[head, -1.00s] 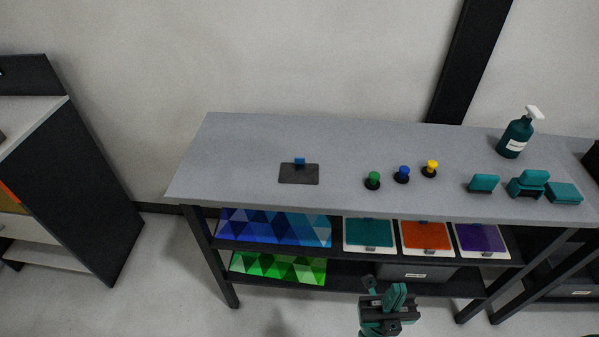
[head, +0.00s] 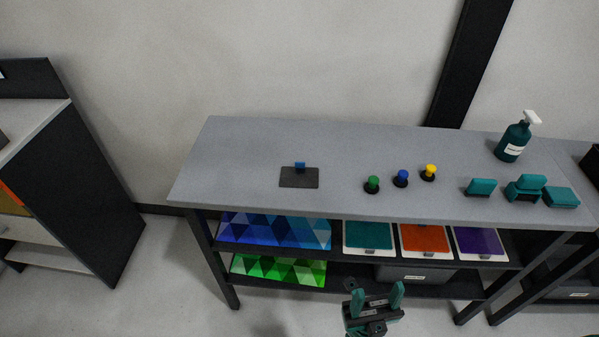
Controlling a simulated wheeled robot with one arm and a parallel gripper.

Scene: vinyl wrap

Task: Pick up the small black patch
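A small black rectangular patch (head: 299,179) lies flat on the grey tabletop (head: 240,150), left of the middle. My gripper (head: 374,292) is at the bottom of the head view, in front of the shelves and below the tabletop level in the picture. Its two teal fingers are spread apart with nothing seen between them. It is well apart from the patch.
Green (head: 373,184), blue (head: 401,178) and yellow (head: 429,172) knobs on black bases stand right of the patch. Teal blocks (head: 526,188) and a pump bottle (head: 514,140) are farther right. Shelves below hold patterned sheets (head: 275,230) and coloured panels (head: 425,236). The tabletop's left is clear.

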